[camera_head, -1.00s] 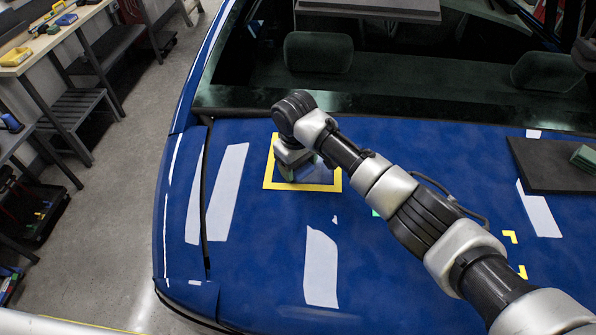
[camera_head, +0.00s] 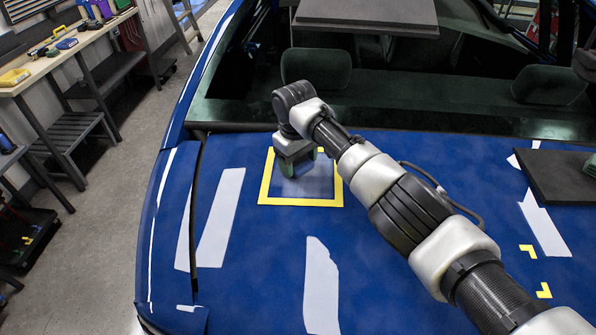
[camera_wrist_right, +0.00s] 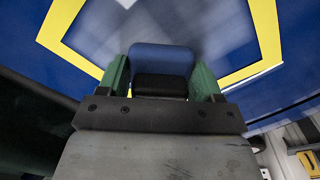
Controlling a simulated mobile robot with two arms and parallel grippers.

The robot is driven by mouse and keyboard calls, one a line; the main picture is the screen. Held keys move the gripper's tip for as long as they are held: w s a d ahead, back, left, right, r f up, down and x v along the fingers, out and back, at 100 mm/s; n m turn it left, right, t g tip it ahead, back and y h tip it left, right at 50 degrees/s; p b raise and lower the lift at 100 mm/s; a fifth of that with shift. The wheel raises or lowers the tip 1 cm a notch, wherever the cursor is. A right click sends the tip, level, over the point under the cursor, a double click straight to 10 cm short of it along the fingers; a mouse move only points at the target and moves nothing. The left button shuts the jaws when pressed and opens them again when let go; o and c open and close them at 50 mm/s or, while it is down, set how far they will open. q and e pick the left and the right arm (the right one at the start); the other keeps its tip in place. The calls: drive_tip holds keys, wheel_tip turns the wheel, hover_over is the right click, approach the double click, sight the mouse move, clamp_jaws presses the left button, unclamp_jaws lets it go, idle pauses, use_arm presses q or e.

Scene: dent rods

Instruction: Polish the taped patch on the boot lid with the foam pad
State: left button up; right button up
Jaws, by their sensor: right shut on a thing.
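The taped patch on the blue boot lid (camera_head: 265,275) is framed by yellow tape (camera_head: 300,202); the tape also shows in the wrist view (camera_wrist_right: 268,32). A pale, hazy area shows on the paint inside it. My right gripper (camera_head: 297,168) is over the far, middle part of the frame. In the wrist view its green fingers are shut on the foam pad (camera_wrist_right: 161,60), a blue block with a black part, lying between them. The pad's underside is hidden, so I cannot tell whether it touches the paint. My left gripper is not in view.
A dark board (camera_head: 550,180) with a green block (camera_head: 590,164) lies at the right of the lid. Yellow corner marks (camera_head: 527,251) are nearer. The rear window lies beyond. A workbench (camera_head: 70,55) stands at the far left.

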drive_tip(key=shift+w+f+b, duration=0.1)
drive_tip(key=shift+w+b, duration=0.6)
drive_tip(key=shift+b, duration=0.7)
drive_tip(key=shift+w, duration=0.1)
drive_tip(key=shift+s+r+p, duration=0.2)
drive_tip(key=shift+r+p, duration=0.15)
drive_tip(key=shift+p, duration=0.55)
drive_tip(key=s+p, duration=0.1)
drive_tip(key=p, duration=0.2)
drive_tip(key=shift+s+p, duration=0.2)
drive_tip(key=shift+p, duration=0.15)
drive_tip(key=s+p, duration=0.1)
drive_tip(key=p, duration=0.2)
drive_tip(key=shift+s+f, duration=0.1)
drive_tip(key=shift+s, duration=0.1)
drive_tip(key=shift+s+f+p, duration=0.15)
drive_tip(key=shift+s+p, duration=0.1)
drive_tip(key=shift+p, duration=0.05)
